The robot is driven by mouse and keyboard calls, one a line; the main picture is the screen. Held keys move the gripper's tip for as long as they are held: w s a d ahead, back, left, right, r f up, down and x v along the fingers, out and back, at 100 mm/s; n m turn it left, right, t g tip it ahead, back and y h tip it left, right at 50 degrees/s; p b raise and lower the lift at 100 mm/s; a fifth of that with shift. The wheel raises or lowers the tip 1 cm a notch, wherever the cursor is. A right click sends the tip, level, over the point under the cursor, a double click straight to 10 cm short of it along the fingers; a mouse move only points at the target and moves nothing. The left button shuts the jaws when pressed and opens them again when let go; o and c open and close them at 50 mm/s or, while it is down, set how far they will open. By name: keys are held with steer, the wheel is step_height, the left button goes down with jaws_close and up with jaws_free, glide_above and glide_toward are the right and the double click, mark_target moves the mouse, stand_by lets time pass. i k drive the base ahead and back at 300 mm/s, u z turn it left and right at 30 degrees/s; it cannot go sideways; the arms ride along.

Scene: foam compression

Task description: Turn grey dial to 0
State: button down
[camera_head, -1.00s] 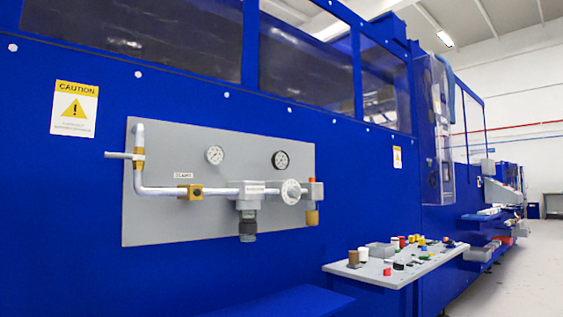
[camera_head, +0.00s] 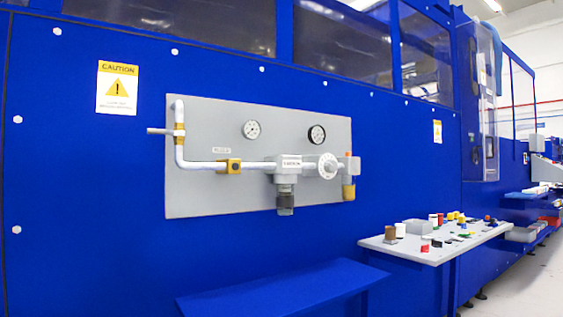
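A round pale grey dial (camera_head: 328,166) sits on the pipe assembly of a grey wall plate (camera_head: 230,202) in the camera_head view. Its markings are too small to read, so I cannot tell its setting. A valve body with a dark knob (camera_head: 285,198) hangs to its left. A yellow-brown fitting (camera_head: 349,192) is to its right. I cannot tell whether another grey dial is on the control desk. My gripper is not in view.
A grey control desk (camera_head: 398,248) with several coloured knobs and buttons juts out at the lower right. A blue ledge (camera_head: 280,283) sticks out below the plate. A blue machine wall (camera_head: 90,220) fills most of the view. Open floor (camera_head: 520,285) shows at the far right.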

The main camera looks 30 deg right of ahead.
mark_target(330, 167)
steer(key=k, duration=0.65)
steer(key=z, duration=0.6)
steer(key=i, duration=0.65)
steer(key=z, duration=0.45)
steer(key=i, duration=0.95)
steer(key=u, duration=0.45)
